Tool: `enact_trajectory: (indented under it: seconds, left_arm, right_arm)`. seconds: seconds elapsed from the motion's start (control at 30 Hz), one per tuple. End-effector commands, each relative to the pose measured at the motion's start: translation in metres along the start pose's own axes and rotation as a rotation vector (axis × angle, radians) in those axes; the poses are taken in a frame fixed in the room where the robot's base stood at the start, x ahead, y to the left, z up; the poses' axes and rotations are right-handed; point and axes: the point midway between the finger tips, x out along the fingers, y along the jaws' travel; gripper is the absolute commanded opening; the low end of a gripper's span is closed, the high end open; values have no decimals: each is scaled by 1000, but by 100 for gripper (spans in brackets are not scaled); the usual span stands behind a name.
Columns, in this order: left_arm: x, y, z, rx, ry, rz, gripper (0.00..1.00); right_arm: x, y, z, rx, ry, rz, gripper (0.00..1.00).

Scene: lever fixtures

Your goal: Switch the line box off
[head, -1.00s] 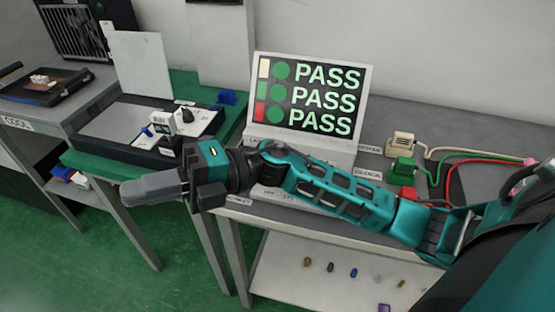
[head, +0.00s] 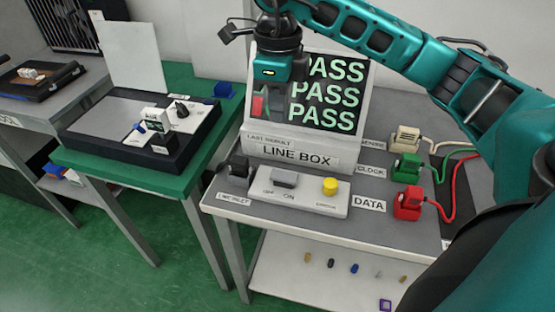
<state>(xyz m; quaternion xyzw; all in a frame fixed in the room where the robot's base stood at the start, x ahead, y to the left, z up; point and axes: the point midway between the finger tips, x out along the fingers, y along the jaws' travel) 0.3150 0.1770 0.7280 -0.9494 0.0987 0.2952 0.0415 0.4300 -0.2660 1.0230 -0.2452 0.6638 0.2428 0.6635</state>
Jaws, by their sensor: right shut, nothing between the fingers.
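The line box is a pale console with a "LINE BOX" plate (head: 297,155) below a lit screen (head: 330,95) showing PASS on three rows. In front of it, a low light-grey panel (head: 312,201) carries a grey switch (head: 285,179) with OFF and ON printed beside it, and a yellow button (head: 330,186). I cannot tell the switch's position for sure. My right gripper (head: 271,106) points downward in front of the screen's left part, above and apart from the switch. It is shut and empty, and hides part of the screen. My left gripper is not in view.
White, green and red plugs (head: 407,204) with cables stand right of the box. A black plug (head: 239,167) sits at the panel's left end. A green table (head: 180,182) with a black tray device stands left. Small parts lie on the lower shelf (head: 320,283).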

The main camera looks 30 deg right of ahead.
Motion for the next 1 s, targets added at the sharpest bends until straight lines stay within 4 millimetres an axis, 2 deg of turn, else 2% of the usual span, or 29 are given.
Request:
enact_trajectory:
  seconds: [0.27, 0.43, 1.0]
  left_arm:
    - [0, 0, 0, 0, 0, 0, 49]
    - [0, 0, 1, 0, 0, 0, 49]
    - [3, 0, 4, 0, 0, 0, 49]
  right_arm:
    - [0, 0, 0, -1, 0, 1, 0]
    - [12, 1, 0, -1, 2, 4, 0]
    - [121, 2, 0, -1, 2, 5, 0]
